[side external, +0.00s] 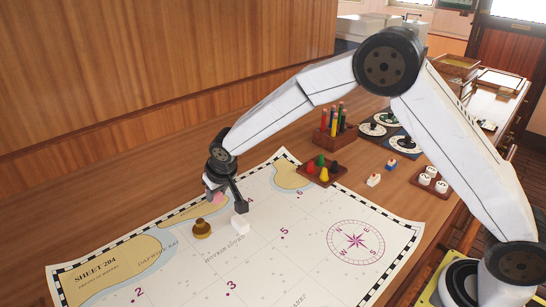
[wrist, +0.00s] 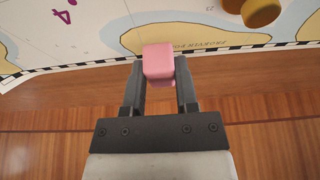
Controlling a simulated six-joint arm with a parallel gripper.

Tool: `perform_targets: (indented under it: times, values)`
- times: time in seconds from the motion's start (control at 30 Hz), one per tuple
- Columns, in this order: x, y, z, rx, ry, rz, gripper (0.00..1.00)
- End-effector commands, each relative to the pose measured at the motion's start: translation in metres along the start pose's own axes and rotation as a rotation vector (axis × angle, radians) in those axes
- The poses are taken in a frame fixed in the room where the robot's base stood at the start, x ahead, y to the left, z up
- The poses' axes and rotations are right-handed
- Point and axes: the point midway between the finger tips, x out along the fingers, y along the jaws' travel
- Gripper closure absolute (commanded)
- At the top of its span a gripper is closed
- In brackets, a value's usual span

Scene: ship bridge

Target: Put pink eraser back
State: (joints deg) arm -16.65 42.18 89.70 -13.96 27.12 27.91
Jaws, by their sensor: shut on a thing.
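The pink eraser (wrist: 158,62) is a small rounded block between the two fingers of my gripper (wrist: 160,75) in the wrist view. My gripper is shut on it. In the side external view the eraser (side external: 217,197) shows small and partly covered by my gripper (side external: 226,196), which is over the chart's upper edge, close to a brass weight. I cannot tell how high the eraser is above the chart.
The chart (side external: 300,232) covers much of the desk. A small tray (side external: 320,182) holds coloured pieces.

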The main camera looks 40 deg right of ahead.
Motion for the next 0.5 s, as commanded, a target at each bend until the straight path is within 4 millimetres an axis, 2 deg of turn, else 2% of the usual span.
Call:
perform_targets:
  times: [0.23, 0.5]
  values:
    - [0.025, 0.0, 0.011, 0.0, -0.002, 0.001, 1.0]
    - [0.028, 0.0, 0.011, 0.0, 0.0, 0.0, 1.0]
